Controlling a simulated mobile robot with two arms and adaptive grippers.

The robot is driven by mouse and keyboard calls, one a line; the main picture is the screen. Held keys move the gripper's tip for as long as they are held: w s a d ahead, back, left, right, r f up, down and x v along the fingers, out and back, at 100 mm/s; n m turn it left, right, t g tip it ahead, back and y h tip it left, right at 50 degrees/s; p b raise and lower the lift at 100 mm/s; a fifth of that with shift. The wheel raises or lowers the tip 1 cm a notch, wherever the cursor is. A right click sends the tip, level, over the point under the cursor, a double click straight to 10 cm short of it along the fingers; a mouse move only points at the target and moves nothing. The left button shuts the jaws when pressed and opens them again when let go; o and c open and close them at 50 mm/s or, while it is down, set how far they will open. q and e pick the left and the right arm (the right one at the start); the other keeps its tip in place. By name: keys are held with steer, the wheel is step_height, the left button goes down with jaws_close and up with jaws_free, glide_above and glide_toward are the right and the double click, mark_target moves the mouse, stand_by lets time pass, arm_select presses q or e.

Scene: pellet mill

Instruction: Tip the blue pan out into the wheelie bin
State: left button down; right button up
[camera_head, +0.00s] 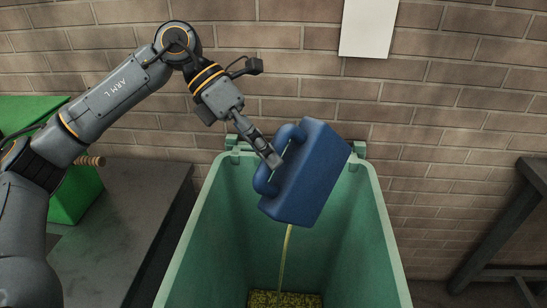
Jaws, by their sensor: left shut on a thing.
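The blue pan (314,172) is a deep, box-like vessel with rounded handle loops on its left side. It is steeply tilted in the air over the open green wheelie bin (352,245). My left gripper (273,160) is shut on the pan's handle. A thin yellowish stream (286,252) falls from the pan's lower edge into the bin. Yellowish grains (284,299) lie on the bin's floor. The pan's inside is hidden from this side. My right gripper is not in view.
A brick wall (460,120) stands close behind the bin, with a white sheet (368,28) on it. A dark bench (125,215) with a green box (75,195) is at the left. A dark metal frame (505,225) stands at the right.

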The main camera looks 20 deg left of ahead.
arm_select(q)
steer(key=w+a+f+g+h+b, duration=0.1)
steer(key=w+a+f+h+b, duration=0.1)
steer(key=a, duration=0.3)
steer(key=w+a+f+n+g+h+b, duration=0.1)
steer(key=w+a+f+h+b, duration=0.1)
steer(key=a, duration=0.4)
steer(key=shift+w+f+h, duration=0.3)
steer(key=shift+w+h, duration=0.25)
steer(key=shift+h, duration=0.75)
stand_by(0.8)
